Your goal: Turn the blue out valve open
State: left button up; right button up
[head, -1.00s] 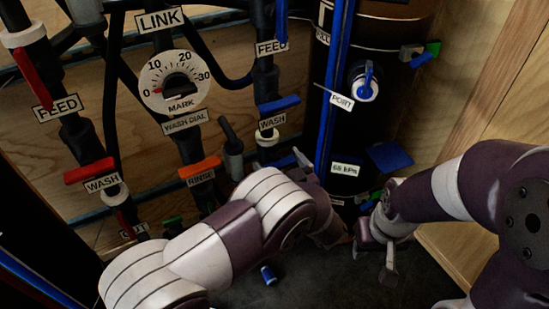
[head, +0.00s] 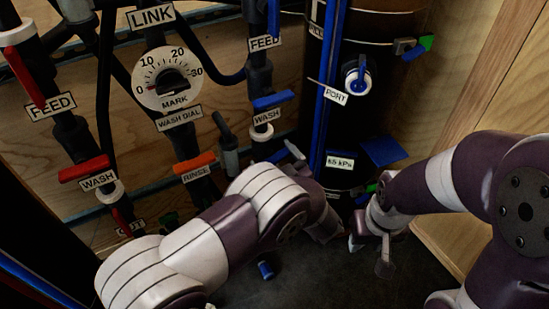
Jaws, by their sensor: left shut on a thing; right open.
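The blue lever (head: 284,153) at the foot of the blue-handled pipe line, below the blue WASH valve, appears to be the out valve. Its label and body are hidden behind my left arm. My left gripper (head: 294,151) is mostly hidden behind its own wrist; a grey finger shows against the blue lever, and it is shut on it. The lever lies slanted, and how far it is turned cannot be told. My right gripper (head: 370,250) is open and empty, low in front of the black filter housing.
The black housing (head: 385,85) bears blue hoses, a PORT fitting (head: 356,75) and a kPa readout (head: 339,161). Red-handled FEED and WASH valves (head: 84,169), the orange RINSE lever (head: 193,163) and wash dial (head: 166,82) stand left. A small blue piece (head: 265,270) lies on the dark floor.

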pick_arm(q)
jog(key=n, duration=0.3)
jog(key=shift+n, duration=0.4)
jog(key=n+b, duration=0.1)
jog(key=n, duration=0.2)
jog(key=shift+a+n, duration=0.1)
jog(key=shift+n, duration=0.2)
jog(key=n+b, duration=0.2)
jog(key=n, duration=0.2)
jog(key=shift+f, duration=0.15)
jog(key=shift+n+b, duration=0.95)
jog(key=shift+n, duration=0.95)
jog(key=o, duration=0.7)
jog(key=shift+s+a, duration=0.1)
